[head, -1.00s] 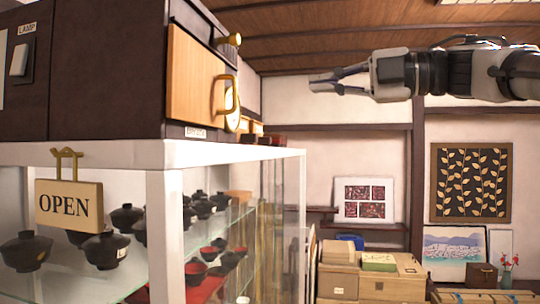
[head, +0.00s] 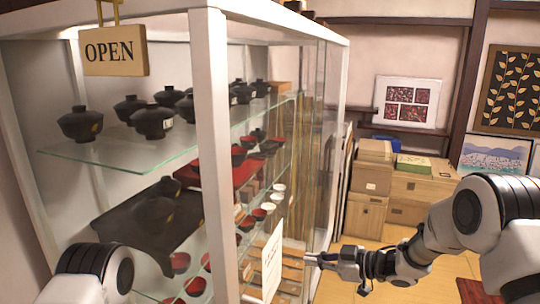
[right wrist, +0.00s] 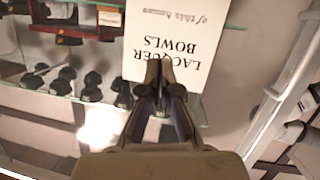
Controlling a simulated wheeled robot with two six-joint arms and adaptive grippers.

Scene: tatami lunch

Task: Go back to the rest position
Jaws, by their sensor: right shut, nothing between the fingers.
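My right gripper (head: 312,259) is low at the right front of the glass display cabinet (head: 212,140) in the head view. Its fingers are shut and empty. In the right wrist view the shut fingertips (right wrist: 160,72) overlap a white card (right wrist: 180,45) reading "LACQUER BOWLS", seen upside down. The same card (head: 272,262) shows in the head view, just left of the fingertips. I cannot tell whether they touch it. Part of my left arm shows at the lower left of the head view, but its gripper is not in view.
The cabinet holds dark lidded bowls (head: 153,121) and red bowls on glass shelves (head: 130,152). An "OPEN" sign (head: 114,51) hangs at its front. Cardboard boxes (head: 366,215) stand behind to the right. Framed pictures (head: 407,102) are on the far wall. Some floor shows between boxes and arm.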

